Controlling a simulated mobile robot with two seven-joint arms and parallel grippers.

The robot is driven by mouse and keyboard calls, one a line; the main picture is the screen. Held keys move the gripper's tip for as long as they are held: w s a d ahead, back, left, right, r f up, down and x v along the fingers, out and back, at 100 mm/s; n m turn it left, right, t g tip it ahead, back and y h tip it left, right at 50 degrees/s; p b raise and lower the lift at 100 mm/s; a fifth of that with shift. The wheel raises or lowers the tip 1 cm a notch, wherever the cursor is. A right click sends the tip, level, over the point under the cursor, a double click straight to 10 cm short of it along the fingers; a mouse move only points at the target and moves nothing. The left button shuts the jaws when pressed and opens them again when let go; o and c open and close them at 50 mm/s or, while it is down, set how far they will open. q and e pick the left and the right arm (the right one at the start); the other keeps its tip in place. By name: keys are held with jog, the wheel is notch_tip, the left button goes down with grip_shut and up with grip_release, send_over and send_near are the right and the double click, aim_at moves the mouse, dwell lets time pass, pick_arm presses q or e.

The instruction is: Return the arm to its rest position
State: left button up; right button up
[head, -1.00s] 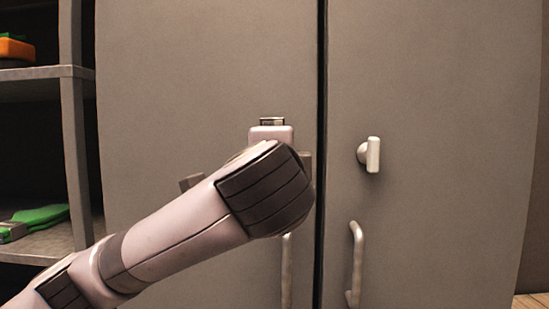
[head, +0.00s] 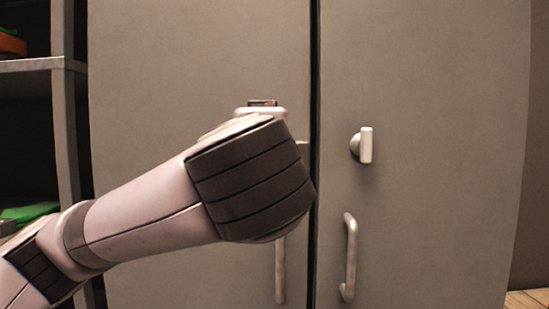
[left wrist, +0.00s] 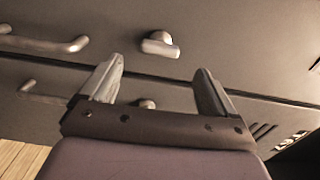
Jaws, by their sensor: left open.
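My left arm (head: 150,215) comes in from the left in the head view and reaches in front of the grey cabinet. Its thick wrist joint hides most of the hand and the fingers there. In the left wrist view my left gripper (left wrist: 157,88) is open, with its two fingers apart and nothing between them. The fingers point toward the cabinet doors. My right gripper is not in view.
The grey cabinet has a left door (head: 200,60) and a right door (head: 430,200). The right door has a knob (head: 365,145) and a bar handle (head: 349,258); the left door's handle (head: 281,270) is partly hidden. A shelf unit (head: 68,130) with green and orange items stands at the left.

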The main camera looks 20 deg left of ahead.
pick_arm(q)
jog(key=w+d+f+g+h, duration=0.1)
jog(key=w+d+f+h, duration=0.15)
jog(key=f, duration=0.45)
jog(key=w+d+f+g+h, duration=0.1)
jog(key=w+d+f+h, duration=0.15)
jog(key=f, duration=0.45)
jog(key=w+d+f+g+h, duration=0.1)
jog(key=f+g+h, duration=0.15)
jog(key=f, duration=0.45)
jog(key=s+a+f+n+g+h, duration=0.1)
jog(key=s+f+n, duration=0.15)
jog(key=f, duration=0.85)
jog(key=s+f+n+h, duration=0.2)
jog(key=f+n, duration=0.1)
jog(key=f, duration=0.8)
jog(key=s+a+f+n+g+y, duration=0.1)
jog(key=s+a+f+n, duration=0.3)
jog(key=s+f, duration=0.5)
jog(key=s+a+f+n+g+y, duration=0.1)
jog(key=s+a+f+n+y, duration=0.15)
jog(key=s+a+f, duration=0.5)
notch_tip(320, 180, up, 12)
jog(key=s+p, duration=0.2)
jog(key=p, duration=1.4)
jog(key=shift+s, duration=0.25)
